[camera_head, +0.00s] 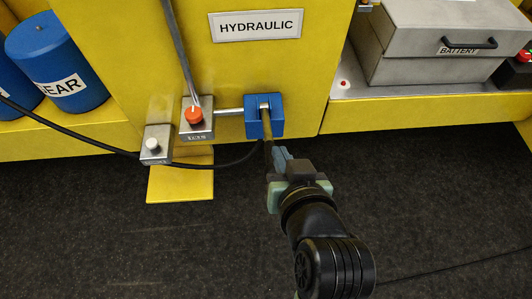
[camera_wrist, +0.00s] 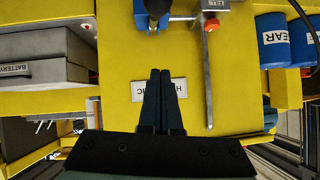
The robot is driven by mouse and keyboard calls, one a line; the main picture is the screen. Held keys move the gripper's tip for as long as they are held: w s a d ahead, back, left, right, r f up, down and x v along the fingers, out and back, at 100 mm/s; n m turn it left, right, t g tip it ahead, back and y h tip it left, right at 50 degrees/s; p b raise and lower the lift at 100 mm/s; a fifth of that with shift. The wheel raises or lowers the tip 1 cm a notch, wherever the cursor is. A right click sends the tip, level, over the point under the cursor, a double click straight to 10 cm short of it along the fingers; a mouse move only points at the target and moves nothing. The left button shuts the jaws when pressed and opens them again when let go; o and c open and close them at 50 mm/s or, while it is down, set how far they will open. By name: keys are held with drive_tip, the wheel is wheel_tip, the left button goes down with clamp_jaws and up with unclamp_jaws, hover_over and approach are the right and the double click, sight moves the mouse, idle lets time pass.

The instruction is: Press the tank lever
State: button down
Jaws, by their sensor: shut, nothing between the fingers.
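A blue block (camera_head: 279,115) is fixed to the lower front of the yellow hydraulic cabinet, and a dark, narrow lever-like bar (camera_head: 266,128) sticks out of its slot. I read this as the tank lever, but no label on it is readable. In the wrist view the blue block (camera_wrist: 141,20) is at the top edge, partly cut off. My gripper (camera_head: 280,158) is just below and in front of the block, beside the bar; contact cannot be told. In the wrist view my gripper's fingers (camera_wrist: 160,74) are shut together and empty, with their tips below the block.
A small metal box with an orange knob (camera_head: 194,114) and a long grey rod (camera_head: 178,50) is left of the block. A box with a white button (camera_head: 153,146) and a black cable are nearby. Blue tanks (camera_head: 62,72) stand left, a battery case (camera_head: 440,45) right.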

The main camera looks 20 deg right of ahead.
drive_tip(key=shift+s+d+f+m+h, duration=0.2)
drive_tip(key=shift+s+d+m+h, duration=0.25)
drive_tip(key=shift+s, duration=0.2)
drive_tip(key=shift+w+f, duration=0.1)
drive_tip(key=b+x, duration=0.4)
drive_tip(key=b, duration=0.3)
drive_tip(key=shift+w+f+b, duration=0.15)
drive_tip(key=shift+f+b, duration=0.25)
drive_tip(key=w+f, duration=0.1)
drive_tip(key=w+f+p, duration=0.1)
drive_tip(key=f, duration=0.1)
drive_tip(key=w+f+p, duration=0.1)
drive_tip(key=f, duration=0.1)
drive_tip(key=shift+w+f, duration=0.15)
drive_tip(key=shift+w, duration=0.1)
drive_tip(key=shift+s+a+f, duration=0.1)
drive_tip(key=shift+a+f, duration=0.05)
drive_tip(key=shift+f, duration=0.25)
